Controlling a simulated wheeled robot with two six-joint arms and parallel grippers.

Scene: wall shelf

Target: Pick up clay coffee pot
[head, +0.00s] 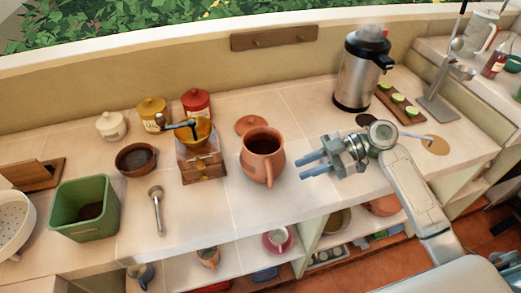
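The clay coffee pot (262,157) is a reddish-brown, round pot standing upright on the pale tiled counter. Its handle points toward the front edge, and its dark opening faces up. A matching clay lid (251,125) lies on the counter just behind it. My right gripper (304,167) is to the right of the pot, its blue fingers pointing left at it. The fingers are apart from each other with nothing between them, and a small gap separates them from the pot. My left gripper does not show.
A wooden coffee grinder (201,164) stands left of the pot. A steel urn (357,75) and a board with lime halves (398,97) are at the back right. A metal tamper (157,207) and green bin (85,208) are at left. Open shelves lie below the counter's front edge.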

